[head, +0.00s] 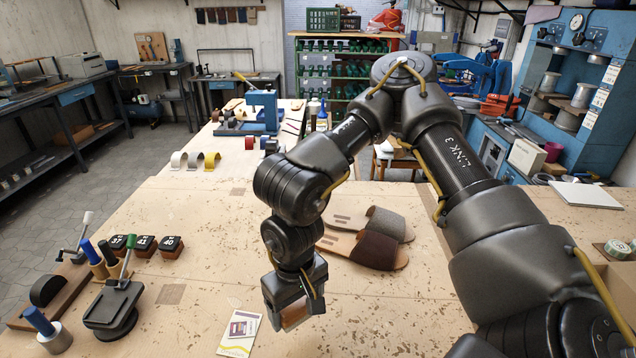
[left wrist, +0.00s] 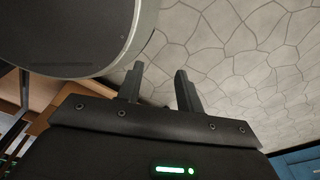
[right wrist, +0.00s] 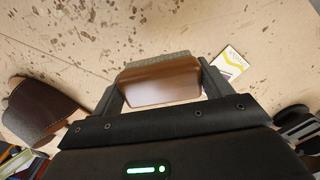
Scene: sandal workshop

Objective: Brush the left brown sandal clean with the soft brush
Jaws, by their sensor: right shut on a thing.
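Two sandals lie side by side on the table, toes right: one with a dark brown upper (head: 372,249), and behind it one with a paler grey-brown upper (head: 386,221). A dark brown sandal upper (right wrist: 42,105) shows at the left of the right wrist view. My right gripper (head: 293,308) is shut on the brush, whose brown wooden back (right wrist: 160,82) fills the gap between the fingers; a strip of grey bristles shows beyond it. It is held left and in front of the sandals, apart from them. My left gripper (left wrist: 158,88) is open and empty, seen only in its wrist view, with floor behind it.
A printed card (head: 239,333) lies just left of the right gripper. A black stand (head: 113,309), a clamp tool and several numbered dark blocks (head: 144,245) occupy the table's left. A round tape roll (head: 617,248) is at far right. The table between blocks and sandals is mostly clear.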

